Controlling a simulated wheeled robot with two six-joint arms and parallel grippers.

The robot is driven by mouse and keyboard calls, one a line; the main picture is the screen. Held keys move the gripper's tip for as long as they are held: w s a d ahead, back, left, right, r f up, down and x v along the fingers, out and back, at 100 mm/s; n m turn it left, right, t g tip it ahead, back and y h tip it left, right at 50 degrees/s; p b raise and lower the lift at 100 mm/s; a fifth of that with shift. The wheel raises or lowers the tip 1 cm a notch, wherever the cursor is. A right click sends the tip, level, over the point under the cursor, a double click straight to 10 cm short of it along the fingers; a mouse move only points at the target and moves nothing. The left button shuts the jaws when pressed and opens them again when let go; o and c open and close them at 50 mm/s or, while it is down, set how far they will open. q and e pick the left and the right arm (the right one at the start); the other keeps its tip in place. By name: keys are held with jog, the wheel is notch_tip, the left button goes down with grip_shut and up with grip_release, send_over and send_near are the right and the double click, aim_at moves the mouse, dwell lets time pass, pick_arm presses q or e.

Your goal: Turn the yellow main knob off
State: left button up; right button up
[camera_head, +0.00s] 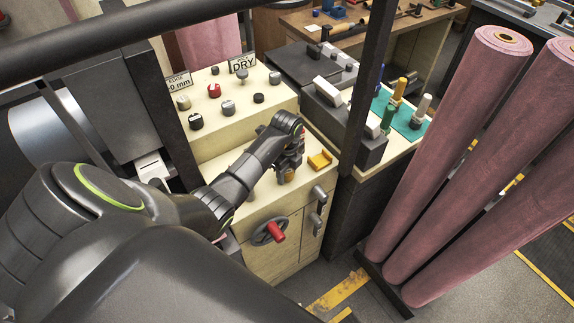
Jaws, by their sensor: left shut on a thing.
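My left gripper (288,170) points down at the flat lower top of the cream control console (236,175). It is shut on a small dull-yellow knob (288,177), which I take to be the yellow main knob. The fingers hide most of it, so I cannot tell which way it is turned. A brighter yellow angular piece (320,160) sits on the console just right of the gripper, apart from it. My right gripper is not in view.
The raised panel behind bears several knobs, including a red one (214,90), and a "DRY" sign (242,64). A red-handled wheel (270,232) is on the console front. A dark post (366,90) stands right of the arm. Pink felt rolls (450,150) stand at right.

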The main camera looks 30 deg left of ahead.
pick_arm(q)
jog(key=n, duration=0.2)
jog(key=shift+f+n, duration=0.1)
jog(key=shift+n, duration=0.3)
jog(key=o, duration=1)
jog(key=shift+p, duration=0.35)
jog(key=shift+r+p, duration=2.2)
jog(key=shift+r, duration=0.35)
